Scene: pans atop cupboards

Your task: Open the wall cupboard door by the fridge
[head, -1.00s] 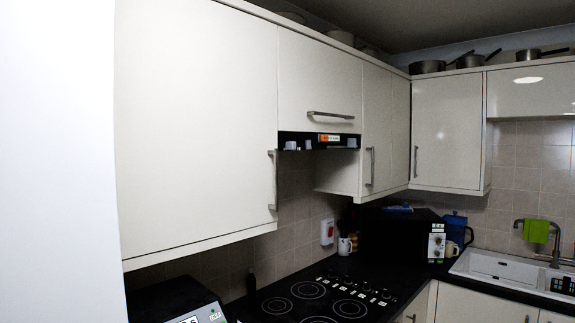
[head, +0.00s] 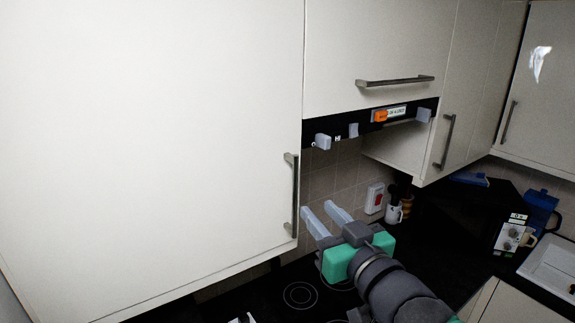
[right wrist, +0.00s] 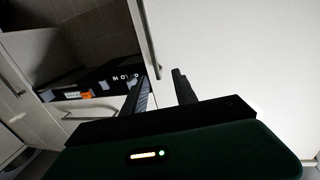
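The wall cupboard door (head: 150,140) is a large white panel filling the left of the head view, and it looks shut. Its upright metal handle (head: 294,195) is near the door's right edge, low down. My right gripper (head: 321,211) is open, its two pale fingers apart, just right of the handle's lower end. It appears empty. In the right wrist view the handle (right wrist: 150,40) lies ahead of the open fingers (right wrist: 162,84), with the white door (right wrist: 230,50) to the right. Contact with the handle cannot be told. My left gripper is not in view.
The black cooker hood (head: 350,130) with small knobs is right of the door, under another cupboard (head: 375,45). Below are the dark hob (head: 300,295) and a black microwave (head: 465,215). More wall cupboards (head: 470,90) stand at the right.

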